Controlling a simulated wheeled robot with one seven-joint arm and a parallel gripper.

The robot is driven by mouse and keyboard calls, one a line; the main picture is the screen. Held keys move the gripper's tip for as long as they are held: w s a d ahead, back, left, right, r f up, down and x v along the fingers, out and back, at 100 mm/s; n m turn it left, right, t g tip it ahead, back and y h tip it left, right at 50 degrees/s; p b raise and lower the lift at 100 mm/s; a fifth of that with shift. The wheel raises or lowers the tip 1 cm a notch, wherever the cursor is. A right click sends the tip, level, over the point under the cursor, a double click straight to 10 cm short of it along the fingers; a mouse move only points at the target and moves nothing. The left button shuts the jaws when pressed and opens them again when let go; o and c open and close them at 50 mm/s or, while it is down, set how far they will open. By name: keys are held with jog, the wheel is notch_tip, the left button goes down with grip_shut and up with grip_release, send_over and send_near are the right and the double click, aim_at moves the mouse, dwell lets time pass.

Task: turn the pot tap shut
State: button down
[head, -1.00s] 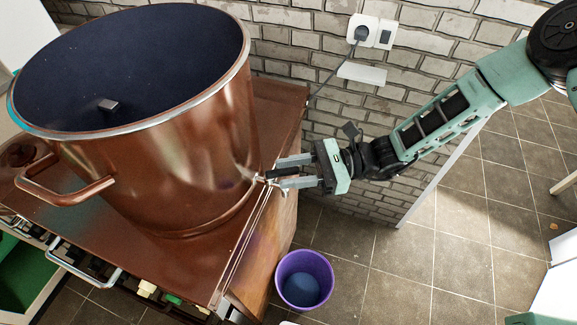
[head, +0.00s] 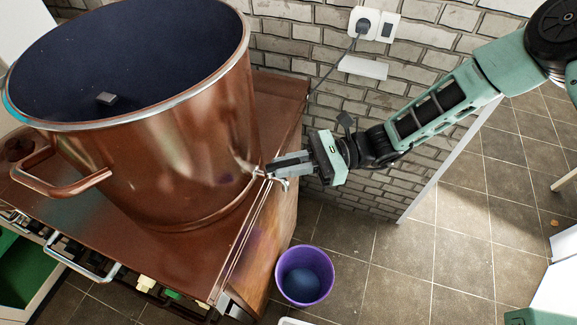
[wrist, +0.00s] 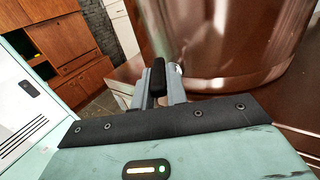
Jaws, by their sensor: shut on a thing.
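The big copper pot (head: 190,135) stands on a brown worktop. Its small silver tap (head: 261,174) sticks out low on the pot's right side, with a short spout (head: 284,183) pointing down. My gripper (head: 277,168) reaches in from the right at the tap. In the wrist view my gripper (wrist: 159,84) has its two grey fingers on either side of the tap's black handle (wrist: 158,70), shut on it. The handle's far end rises above the fingers there. In the head view the fingers hide most of the handle.
A purple bucket (head: 291,295) with something blue inside stands on the tiled floor below the tap. A brick wall (head: 320,110) with a socket (head: 364,23) and cable is behind. A metal rail (head: 80,262) juts from the worktop's front. Floor at the right is open.

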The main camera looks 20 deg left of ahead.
aim_at(271, 165)
jog(key=n+g+h+b, duration=0.2)
jog(key=b, duration=0.1)
jog(key=w+n+g+h+b, duration=0.1)
jog(key=g, duration=0.1)
jog(key=shift+a+f, duration=0.35)
jog(key=shift+a, duration=0.05)
jog(key=shift+w+a+r+n+g+h+b, duration=0.15)
jog(key=shift+a+n+g+h+b, duration=0.25)
jog(key=shift+n+g+h+b, duration=0.9)
jog(key=shift+w+a+r+n+g+h+b, duration=0.15)
jog(key=shift+a+n+g+h+b, duration=0.3)
jog(key=shift+n+h+b, duration=1.7)
jog(key=shift+w+a+n+g+h+b, duration=0.3)
jog(key=shift+n+g+h+b, duration=0.5)
jog(key=shift+h+b, duration=1.1)
jog(key=shift+s+r+h+p, duration=0.1)
jog(key=shift+h+p, duration=0.35)
jog(key=shift+h, duration=0.1)
jog(key=c, duration=1.4)
grip_release()
jog(key=shift+a, duration=0.1)
notch_tip(271, 165, up, 10)
